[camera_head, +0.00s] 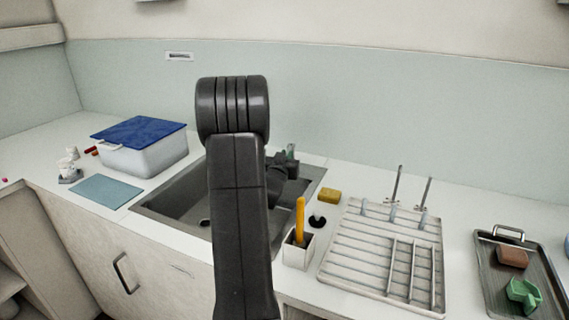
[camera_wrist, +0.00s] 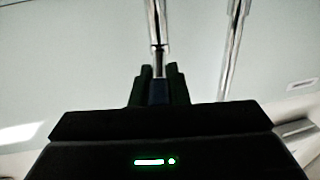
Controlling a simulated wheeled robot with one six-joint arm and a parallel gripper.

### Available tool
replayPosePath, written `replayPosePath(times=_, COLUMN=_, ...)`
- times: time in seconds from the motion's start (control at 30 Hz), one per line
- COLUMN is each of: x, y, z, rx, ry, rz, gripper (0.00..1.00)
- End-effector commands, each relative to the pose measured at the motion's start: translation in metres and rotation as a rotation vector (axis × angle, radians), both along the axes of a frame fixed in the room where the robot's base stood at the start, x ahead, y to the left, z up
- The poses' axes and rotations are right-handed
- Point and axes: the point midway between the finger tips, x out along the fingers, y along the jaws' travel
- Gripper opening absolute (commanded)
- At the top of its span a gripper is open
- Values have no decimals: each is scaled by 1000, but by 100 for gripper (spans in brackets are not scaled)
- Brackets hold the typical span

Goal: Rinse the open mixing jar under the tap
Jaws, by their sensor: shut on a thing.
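My gripper (camera_wrist: 158,84) shows in the wrist view with its two dark fingers close together on a small dark blue piece (camera_wrist: 158,93). A thin chrome rod (camera_wrist: 158,62) appears in line with that piece, above the fingers. I cannot tell whether they are joined, or what the held thing is. In the head view my gripper (camera_head: 284,170) is over the back right of the grey sink (camera_head: 160,204), mostly behind my arm. A small greenish thing (camera_head: 291,152) shows just behind it. I cannot make out the open mixing jar or the tap for certain.
A white tub with a blue lid (camera_head: 148,155) and a blue cloth (camera_head: 106,191) are left of the sink. Right of it are a white holder (camera_head: 298,252) with a yellow handle, a yellow sponge (camera_head: 329,196), a drying rack (camera_head: 372,281) and a dark tray (camera_head: 490,285).

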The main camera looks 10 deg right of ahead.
Motion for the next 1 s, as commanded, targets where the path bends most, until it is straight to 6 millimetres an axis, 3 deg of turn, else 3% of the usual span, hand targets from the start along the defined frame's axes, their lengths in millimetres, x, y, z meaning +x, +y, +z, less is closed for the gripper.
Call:
replayPosePath(times=0.3, x=0, y=0, z=1, rx=-1, ry=0, rz=3, gripper=0)
replayPosePath(times=0.33, x=0, y=0, z=1, rx=-1, ry=0, rz=3, gripper=18)
replayPosePath(times=0.43, x=0, y=0, z=1, rx=-1, ry=0, rz=3, gripper=36)
replayPosePath(times=0.77, x=-3, y=1, z=0, rx=0, ry=1, rz=3, gripper=36)
replayPosePath(times=1.0, x=-35, y=16, z=-1, rx=-1, ry=1, rz=5, gripper=36)
